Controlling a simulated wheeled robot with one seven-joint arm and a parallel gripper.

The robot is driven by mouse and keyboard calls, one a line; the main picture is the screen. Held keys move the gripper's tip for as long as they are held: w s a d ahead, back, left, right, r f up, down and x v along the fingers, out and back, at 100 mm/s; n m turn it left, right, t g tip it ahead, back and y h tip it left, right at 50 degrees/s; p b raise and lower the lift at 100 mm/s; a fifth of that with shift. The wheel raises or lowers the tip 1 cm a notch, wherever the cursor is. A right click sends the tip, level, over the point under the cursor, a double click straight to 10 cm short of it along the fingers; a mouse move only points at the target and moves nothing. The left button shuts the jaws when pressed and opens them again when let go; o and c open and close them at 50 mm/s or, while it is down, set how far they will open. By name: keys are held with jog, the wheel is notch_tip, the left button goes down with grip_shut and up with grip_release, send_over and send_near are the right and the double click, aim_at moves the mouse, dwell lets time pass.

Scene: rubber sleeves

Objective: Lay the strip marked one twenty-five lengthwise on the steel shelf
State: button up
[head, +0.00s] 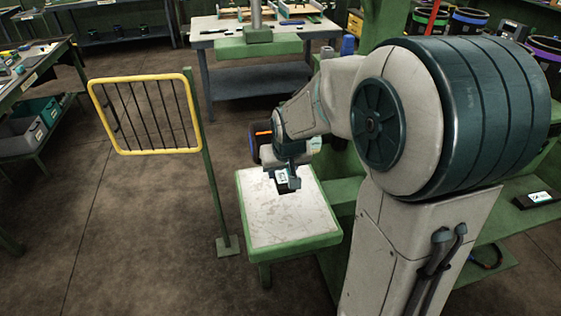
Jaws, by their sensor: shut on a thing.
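My gripper (288,182) hangs over the back part of a small green-framed stand with a worn, pale metal top (283,222). It is shut on a small dark piece (289,191), mostly hidden by the gripper. A small white patch shows at the gripper, too small to read. I cannot tell whether the piece is the strip marked one twenty-five, or whether it touches the top. The front of the top is bare. I cannot tell for sure which surface is the steel shelf.
A yellow-framed rack (148,112) on a green post stands left of the stand. A black item with a white label (540,197) lies on a low green shelf at right. A workbench (250,78) stands behind. Floor at left is clear.

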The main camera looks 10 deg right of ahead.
aim_at(282, 195)
jog(key=shift+s+d+f+b, duration=0.2)
jog(key=shift+f+b, duration=0.2)
jog(key=shift+f, duration=0.2)
jog(key=shift+f+b, duration=1.85)
jog(key=shift+f, duration=0.85)
jog(key=shift+f+b, duration=0.55)
jog(key=shift+f, duration=0.05)
jog(key=o, duration=1)
jog(key=shift+o, duration=0.2)
jog(key=shift+r, duration=0.15)
